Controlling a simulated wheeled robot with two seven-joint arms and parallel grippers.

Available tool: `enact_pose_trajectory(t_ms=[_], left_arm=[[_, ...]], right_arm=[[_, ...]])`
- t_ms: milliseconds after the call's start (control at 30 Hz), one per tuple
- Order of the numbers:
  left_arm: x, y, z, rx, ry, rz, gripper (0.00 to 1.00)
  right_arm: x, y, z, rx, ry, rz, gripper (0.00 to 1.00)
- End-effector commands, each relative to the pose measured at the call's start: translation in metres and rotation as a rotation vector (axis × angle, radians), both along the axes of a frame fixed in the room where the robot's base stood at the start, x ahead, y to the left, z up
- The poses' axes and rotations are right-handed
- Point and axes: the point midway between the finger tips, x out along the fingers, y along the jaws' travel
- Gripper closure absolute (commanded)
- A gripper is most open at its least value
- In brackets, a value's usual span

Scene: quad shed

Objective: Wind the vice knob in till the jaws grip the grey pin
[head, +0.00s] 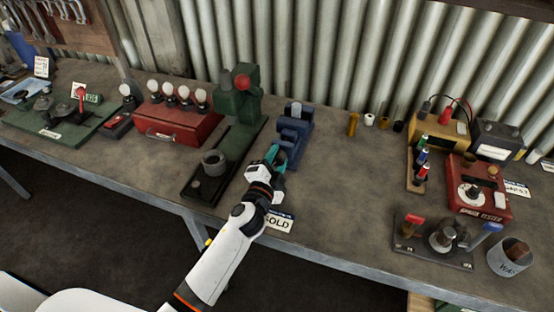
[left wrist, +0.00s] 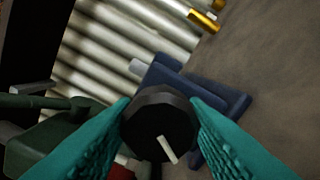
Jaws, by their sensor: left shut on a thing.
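The blue vice (head: 293,133) stands on the bench near the middle of the head view, and part of it shows in the left wrist view (left wrist: 215,92). The grey pin (head: 296,110) is upright at the vice's far end; its light end also shows in the left wrist view (left wrist: 142,68). The dark round vice knob (left wrist: 160,122), with a pale mark on its face, fills the middle of the left wrist view. My left gripper (head: 276,156) has its teal fingers shut on the knob, one on each side. Whether the jaws touch the pin is unclear. My right gripper is not in view.
A green press (head: 240,100) stands close left of the vice, with a red box (head: 172,125) beyond it. A SOLD card (head: 279,222) lies at the bench front. A red tester (head: 479,186) and levers stand right.

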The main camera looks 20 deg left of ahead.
Motion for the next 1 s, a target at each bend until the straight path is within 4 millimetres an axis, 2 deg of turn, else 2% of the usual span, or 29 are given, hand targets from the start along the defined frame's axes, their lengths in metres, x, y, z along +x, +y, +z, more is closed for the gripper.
enact_pose_trajectory(t_ms=[233,667,700,800,833,1000], left_arm=[[-0.0003,-0.0002,-0.0012,0.059,0.000,0.000,0.83],[-0.0003,-0.0001,-0.0013,0.068,0.000,0.000,0.83],[-0.0003,-0.0002,-0.0014,0.068,0.000,0.000,0.59],[-0.0003,-0.0001,-0.0012,0.068,0.000,0.000,0.43],[-0.0003,-0.0001,-0.0011,0.068,0.000,0.000,0.39],[-0.0001,-0.0001,-0.0006,0.067,-0.001,0.000,0.39]], right_arm=[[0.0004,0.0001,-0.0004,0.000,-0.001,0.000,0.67],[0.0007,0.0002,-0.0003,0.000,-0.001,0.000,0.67],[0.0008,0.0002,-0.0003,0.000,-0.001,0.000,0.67],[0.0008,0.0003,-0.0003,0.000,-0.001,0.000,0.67],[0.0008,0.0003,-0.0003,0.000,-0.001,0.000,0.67],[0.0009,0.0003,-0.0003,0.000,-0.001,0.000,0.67]])
